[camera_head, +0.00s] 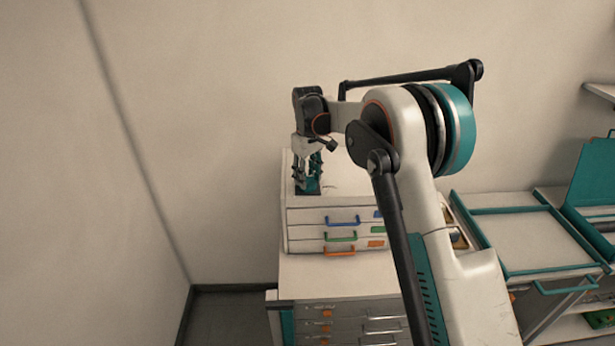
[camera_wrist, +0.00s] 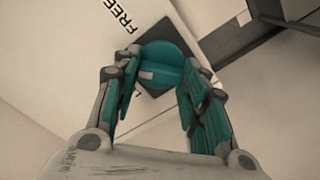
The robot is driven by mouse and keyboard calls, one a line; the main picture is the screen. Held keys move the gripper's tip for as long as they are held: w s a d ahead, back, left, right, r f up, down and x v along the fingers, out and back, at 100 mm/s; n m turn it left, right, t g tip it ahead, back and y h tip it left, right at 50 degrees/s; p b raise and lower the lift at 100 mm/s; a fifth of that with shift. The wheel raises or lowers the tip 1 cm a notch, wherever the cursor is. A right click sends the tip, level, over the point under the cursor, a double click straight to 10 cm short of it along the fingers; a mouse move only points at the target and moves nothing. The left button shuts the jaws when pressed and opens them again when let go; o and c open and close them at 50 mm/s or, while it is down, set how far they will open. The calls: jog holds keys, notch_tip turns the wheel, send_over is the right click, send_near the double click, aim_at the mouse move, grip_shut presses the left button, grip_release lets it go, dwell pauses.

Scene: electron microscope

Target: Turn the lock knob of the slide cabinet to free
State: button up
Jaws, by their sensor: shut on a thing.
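The slide cabinet (camera_head: 302,216) is a white box with blue, green and orange drawer handles. Its lock knob (camera_wrist: 160,62) is teal and round with a small pale mark, on a dark square plate (camera_wrist: 150,88) on the cabinet's top. The word FREE (camera_wrist: 117,16) is printed beside the plate, at the upper left in the wrist view. My gripper (camera_wrist: 158,82) points down over the knob and is shut on it, one finger on each side. In the head view my gripper (camera_head: 308,182) stands at the top's left part; the knob is mostly hidden by the fingers there.
The cabinet stands on a white bench (camera_head: 330,275) with grey drawers below. My arm covers the cabinet's right side in the head view. A teal-framed cart (camera_head: 520,240) stands to the right. The wall is close behind, and the space left of the cabinet is clear.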

jog(key=m, duration=0.4)
jog(key=shift+m, duration=0.3)
jog(key=shift+m+b, duration=0.35)
jog(key=shift+m, duration=1.25)
jog(key=o, duration=1.1)
jog(key=shift+c, duration=0.2)
jog(key=shift+r, duration=0.1)
notch_tip(320, 180, up, 12)
